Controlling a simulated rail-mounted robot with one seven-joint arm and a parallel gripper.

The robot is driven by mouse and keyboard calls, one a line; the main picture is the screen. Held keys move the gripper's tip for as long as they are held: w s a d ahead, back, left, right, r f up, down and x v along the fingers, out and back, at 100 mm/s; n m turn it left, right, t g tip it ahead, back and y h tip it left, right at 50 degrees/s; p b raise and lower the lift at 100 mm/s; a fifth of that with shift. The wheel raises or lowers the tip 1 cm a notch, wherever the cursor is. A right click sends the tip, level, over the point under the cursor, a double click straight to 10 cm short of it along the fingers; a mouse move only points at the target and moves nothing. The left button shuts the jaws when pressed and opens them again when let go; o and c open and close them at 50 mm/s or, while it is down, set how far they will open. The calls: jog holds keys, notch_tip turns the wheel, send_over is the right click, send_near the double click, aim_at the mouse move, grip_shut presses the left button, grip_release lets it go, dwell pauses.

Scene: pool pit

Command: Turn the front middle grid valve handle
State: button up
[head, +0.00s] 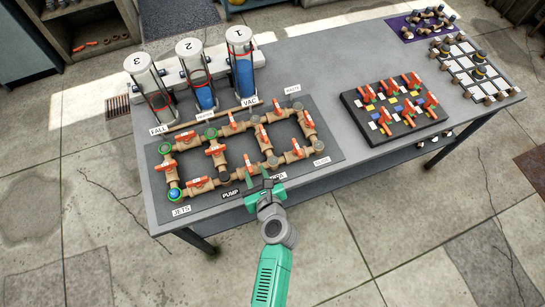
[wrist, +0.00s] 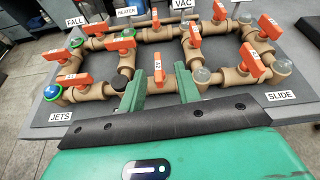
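The front middle valve has an orange handle (head: 248,165) on the front run of the tan pipe grid (head: 238,177). In the wrist view this handle (wrist: 158,72) stands upright, showing between my two fingers. My gripper (head: 261,190) is at the front edge of the grid board, just in front of that valve. In the wrist view my gripper (wrist: 159,84) is open, with a green finger on each side of the handle in the picture. No contact shows, and I cannot tell how deep the handle sits between the fingers.
More orange valve handles flank it, one to the left (head: 197,184) and one to the right (head: 297,149). Clear cylinders (head: 243,72) with blue liquid stand behind the grid. A black board of red-handled valves (head: 395,108) lies to the right. The floor in front is clear.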

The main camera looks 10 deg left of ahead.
aim_at(249, 165)
jog(key=shift+m, duration=0.6)
jog(key=w+a+f+b, duration=0.1)
jog(key=w+f, duration=0.1)
jog(key=w+a+f+b, duration=0.1)
jog(key=w+a+f, duration=0.1)
jog(key=shift+a+f, duration=0.2)
jog(key=shift+f, duration=0.2)
jog(key=shift+w+a+f, duration=0.15)
jog(key=shift+w+a, duration=0.25)
jog(key=shift+w, duration=0.15)
grip_shut()
